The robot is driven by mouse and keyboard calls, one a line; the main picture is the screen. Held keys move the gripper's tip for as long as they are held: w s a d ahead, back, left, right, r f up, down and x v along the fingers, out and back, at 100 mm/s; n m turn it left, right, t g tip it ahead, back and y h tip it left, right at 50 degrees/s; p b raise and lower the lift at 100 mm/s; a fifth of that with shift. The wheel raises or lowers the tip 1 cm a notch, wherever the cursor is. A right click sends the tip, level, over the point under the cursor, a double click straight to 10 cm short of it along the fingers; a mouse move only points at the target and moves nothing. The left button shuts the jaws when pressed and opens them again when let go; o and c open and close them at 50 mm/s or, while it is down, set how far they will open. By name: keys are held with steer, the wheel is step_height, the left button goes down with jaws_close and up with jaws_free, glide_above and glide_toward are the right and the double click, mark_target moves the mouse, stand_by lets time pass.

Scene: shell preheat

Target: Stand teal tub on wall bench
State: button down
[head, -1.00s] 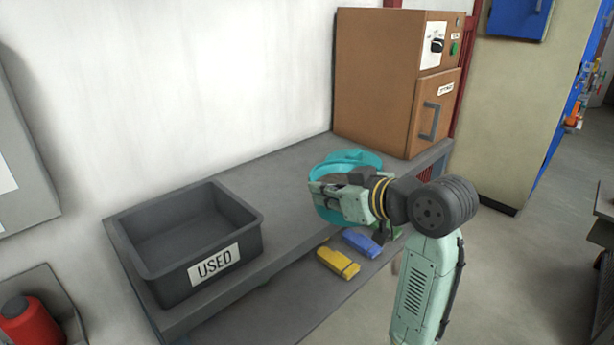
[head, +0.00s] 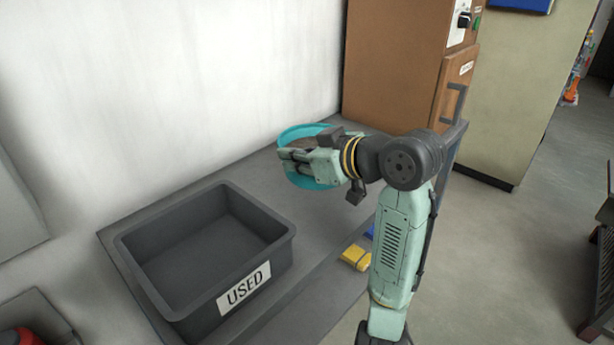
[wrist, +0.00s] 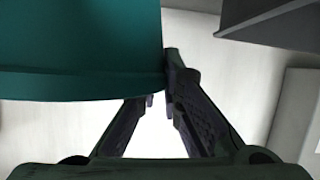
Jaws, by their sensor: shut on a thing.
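The teal tub (head: 309,133) is round and open-topped, in the middle of the head view. My gripper (head: 286,160) is shut on its near side and hides part of it. The tub appears upright over the grey wall bench (head: 262,190); I cannot tell whether its base touches the top. In the wrist view the tub's teal wall (wrist: 80,50) fills the upper left, by the fingertips of my gripper (wrist: 160,75).
A dark grey bin labelled USED (head: 243,287) stands on the bench's left part. A brown cabinet oven (head: 395,70) stands at the bench's far end. A yellow item (head: 355,257) and a partly hidden blue item lie on a lower surface in front.

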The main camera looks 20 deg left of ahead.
steer(key=shift+f+p, duration=0.35)
steer(key=shift+f, duration=3.65)
steer(key=c, duration=1.8)
jaws_free()
steer(key=shift+f, duration=0.1)
steer(key=b+v, duration=0.1)
steer(key=v, duration=1.1)
steer(key=shift+b, duration=0.3)
